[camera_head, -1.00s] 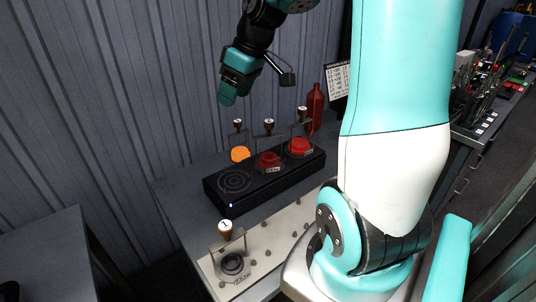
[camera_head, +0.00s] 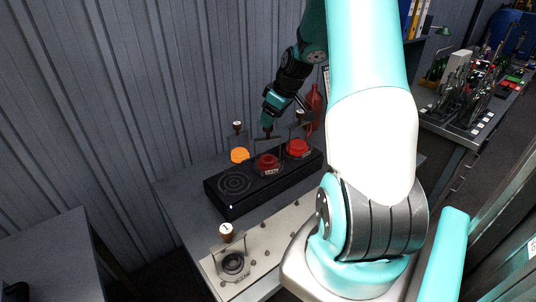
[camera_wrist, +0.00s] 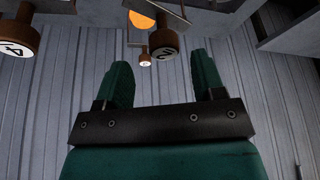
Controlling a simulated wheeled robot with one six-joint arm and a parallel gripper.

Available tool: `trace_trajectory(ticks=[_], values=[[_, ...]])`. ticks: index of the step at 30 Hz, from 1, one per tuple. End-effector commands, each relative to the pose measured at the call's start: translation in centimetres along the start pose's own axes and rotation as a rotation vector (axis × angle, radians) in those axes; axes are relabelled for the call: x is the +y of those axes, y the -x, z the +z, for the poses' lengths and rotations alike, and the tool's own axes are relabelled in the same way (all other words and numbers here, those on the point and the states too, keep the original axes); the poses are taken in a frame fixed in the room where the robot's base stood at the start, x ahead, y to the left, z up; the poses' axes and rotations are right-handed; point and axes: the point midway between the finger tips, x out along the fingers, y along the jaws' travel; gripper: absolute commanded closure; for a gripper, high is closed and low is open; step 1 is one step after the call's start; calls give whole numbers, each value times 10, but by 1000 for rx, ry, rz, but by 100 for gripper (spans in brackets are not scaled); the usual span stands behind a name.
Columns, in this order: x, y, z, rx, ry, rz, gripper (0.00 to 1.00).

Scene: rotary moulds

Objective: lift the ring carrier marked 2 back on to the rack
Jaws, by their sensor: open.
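The ring carrier marked 2 (camera_head: 267,168) stands in the middle place of a black block (camera_head: 228,207), with red in its ring. Its brown knob shows in the wrist view (camera_wrist: 163,44), with the 2 upside down. My gripper (camera_head: 267,128) is at this knob, hiding it in the head view. In the wrist view its two green fingers are apart, and the knob appears between and beyond their tips, nearer the right finger. The gripper is open and empty. A pale board (camera_head: 268,240) with small dark pegs, perhaps the rack, lies in front.
A carrier marked 1 (camera_head: 226,229) stands at the board's near end. The block's left place is empty. A red bottle (camera_head: 314,100) stands behind.

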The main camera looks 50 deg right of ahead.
Motion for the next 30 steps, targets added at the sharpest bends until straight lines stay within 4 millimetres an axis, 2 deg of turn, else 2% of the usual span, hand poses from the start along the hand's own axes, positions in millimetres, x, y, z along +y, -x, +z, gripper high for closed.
trace_trajectory(ticks=[5,15,23,26,30], values=[[-2,-10,0,-2,-1,-3,37],[-5,-53,3,-1,0,-1,37],[-4,-57,3,0,0,1,37],[-4,-57,3,0,0,1,56],[-4,-57,3,0,0,0,88]])
